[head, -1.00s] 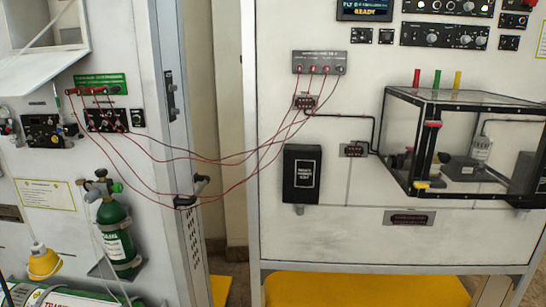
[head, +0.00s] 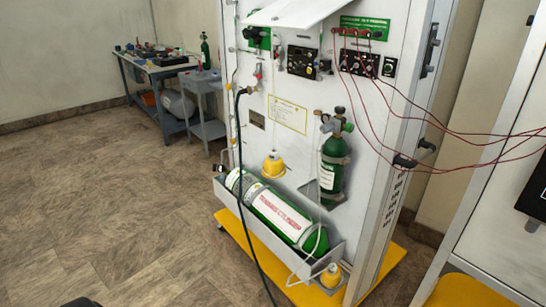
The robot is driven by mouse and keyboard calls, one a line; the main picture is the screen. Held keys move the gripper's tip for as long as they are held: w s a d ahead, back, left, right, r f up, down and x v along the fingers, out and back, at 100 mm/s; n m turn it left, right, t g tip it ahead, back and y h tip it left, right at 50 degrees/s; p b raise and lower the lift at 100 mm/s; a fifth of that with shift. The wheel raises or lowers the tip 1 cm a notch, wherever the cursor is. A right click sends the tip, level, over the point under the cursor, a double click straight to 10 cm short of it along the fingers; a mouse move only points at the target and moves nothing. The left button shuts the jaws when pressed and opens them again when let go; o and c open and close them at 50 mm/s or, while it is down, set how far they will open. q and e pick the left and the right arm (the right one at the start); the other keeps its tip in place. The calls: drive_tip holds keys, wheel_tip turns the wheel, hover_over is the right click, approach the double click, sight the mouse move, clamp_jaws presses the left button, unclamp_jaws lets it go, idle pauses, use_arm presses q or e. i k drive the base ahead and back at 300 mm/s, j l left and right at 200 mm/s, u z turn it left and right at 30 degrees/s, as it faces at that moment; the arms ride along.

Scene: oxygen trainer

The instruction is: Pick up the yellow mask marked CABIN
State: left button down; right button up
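Two yellow masks show in the head view. One yellow mask (head: 274,165) is against the white trainer panel, just above the large green cylinder. The other yellow mask (head: 331,276) is lower, near the right end of the cylinder tray, with a pale hose beside it. I cannot read any marking on either, so I cannot tell which is marked CABIN.
A large green cylinder (head: 277,212) lies in a metal tray (head: 330,258) low on the panel. A smaller green bottle (head: 332,170) stands upright to its right. A black hose hangs to the floor. A cart (head: 205,128) and workbench (head: 166,68) stand behind. The left floor is clear.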

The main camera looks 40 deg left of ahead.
sight(274, 168)
drive_tip(key=u, duration=1.2)
